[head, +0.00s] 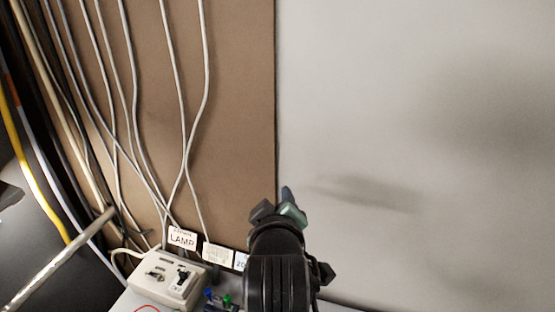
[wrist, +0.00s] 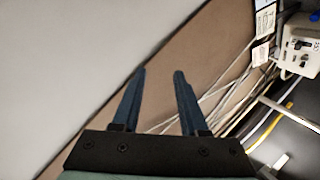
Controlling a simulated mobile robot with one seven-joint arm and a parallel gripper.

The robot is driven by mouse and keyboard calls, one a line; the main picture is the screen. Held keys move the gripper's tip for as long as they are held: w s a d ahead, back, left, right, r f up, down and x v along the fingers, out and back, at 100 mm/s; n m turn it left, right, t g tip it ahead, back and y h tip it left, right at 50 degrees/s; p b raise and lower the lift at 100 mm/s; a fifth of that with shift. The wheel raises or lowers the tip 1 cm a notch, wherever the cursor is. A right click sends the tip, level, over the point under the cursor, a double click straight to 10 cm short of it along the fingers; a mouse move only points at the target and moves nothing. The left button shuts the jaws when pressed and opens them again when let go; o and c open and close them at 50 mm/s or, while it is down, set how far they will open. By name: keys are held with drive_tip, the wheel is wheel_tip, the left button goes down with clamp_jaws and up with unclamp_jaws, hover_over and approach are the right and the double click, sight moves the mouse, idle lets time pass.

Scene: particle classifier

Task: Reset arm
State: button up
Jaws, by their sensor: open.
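My gripper (wrist: 160,82) shows in the wrist view with its two dark blue fingers apart and nothing between them. Behind the fingers are a brown panel and a pale grey surface. In the head view my gripper (head: 287,205) is at the lower middle, at the end of my black arm, in front of the pale grey wall close to the brown panel's edge. The arm hides most of the fingers there.
A white switch box (head: 165,280) stands at the lower left, with a label reading LAMP (head: 183,239) behind it. Several grey cables (head: 135,100) hang down the brown panel (head: 235,120). A metal rod (head: 60,260) juts in at left. The grey wall (head: 420,120) at right is clear.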

wheel_tip(320, 180, up, 14)
drive_tip(key=f+m+t, duration=0.1)
drive_tip(key=m+t, duration=0.2)
drive_tip(key=t, duration=0.2)
drive_tip(key=s+r+m+t+b, duration=0.1)
drive_tip(key=s+r+m+t, duration=0.2)
drive_tip(key=s+r, duration=0.5)
drive_tip(key=s+r+m+t+b, duration=0.1)
drive_tip(key=s+r+t, duration=0.5)
drive_tip(key=r, duration=0.9)
drive_tip(key=s+m, duration=0.1)
drive_tip(key=s, duration=0.1)
drive_tip(key=shift+s+r+m, duration=0.15)
drive_tip(key=shift+s+m, duration=0.15)
drive_tip(key=shift+m, duration=0.1)
drive_tip(key=shift+s, duration=0.1)
